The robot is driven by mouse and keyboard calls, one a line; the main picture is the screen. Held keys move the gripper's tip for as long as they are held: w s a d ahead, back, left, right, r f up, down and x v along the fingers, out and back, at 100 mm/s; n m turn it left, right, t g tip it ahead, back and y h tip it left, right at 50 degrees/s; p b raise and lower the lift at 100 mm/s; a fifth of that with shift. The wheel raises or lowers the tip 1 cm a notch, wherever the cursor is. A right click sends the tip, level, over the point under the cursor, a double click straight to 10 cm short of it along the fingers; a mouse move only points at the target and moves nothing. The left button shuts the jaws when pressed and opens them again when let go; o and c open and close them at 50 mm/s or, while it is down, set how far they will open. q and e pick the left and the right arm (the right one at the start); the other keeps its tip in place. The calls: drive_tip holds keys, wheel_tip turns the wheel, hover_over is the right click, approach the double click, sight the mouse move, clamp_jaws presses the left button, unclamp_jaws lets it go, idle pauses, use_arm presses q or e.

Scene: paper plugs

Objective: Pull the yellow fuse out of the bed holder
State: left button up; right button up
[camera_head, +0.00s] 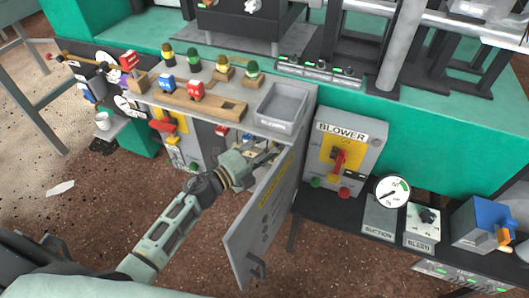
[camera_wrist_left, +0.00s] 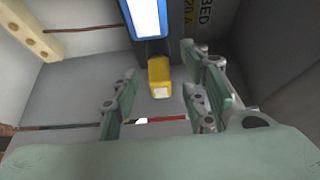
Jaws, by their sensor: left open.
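The yellow fuse (camera_wrist_left: 160,77) shows in the left wrist view, below a dark holder (camera_wrist_left: 152,48) and a blue-framed white panel (camera_wrist_left: 146,18). Lettering reading "BED 20 A" is on the grey surface to the right. My left gripper (camera_wrist_left: 161,80) is open, with one finger on each side of the fuse in the picture. I cannot tell how much depth lies between the fingers and the fuse. In the head view my left gripper (camera_head: 265,155) reaches into the open cabinet behind its door. The fuse cannot be made out there. My right gripper is not in view.
The open grey cabinet door (camera_head: 262,222) stands close to the right of my left gripper. A grey tray (camera_head: 282,106) and a wooden rack (camera_head: 195,104) with red and blue plugs sit above. The blower switch box (camera_head: 340,158) is to the right.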

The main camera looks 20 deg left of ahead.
use_arm(q)
clamp_jaws()
idle(0.8)
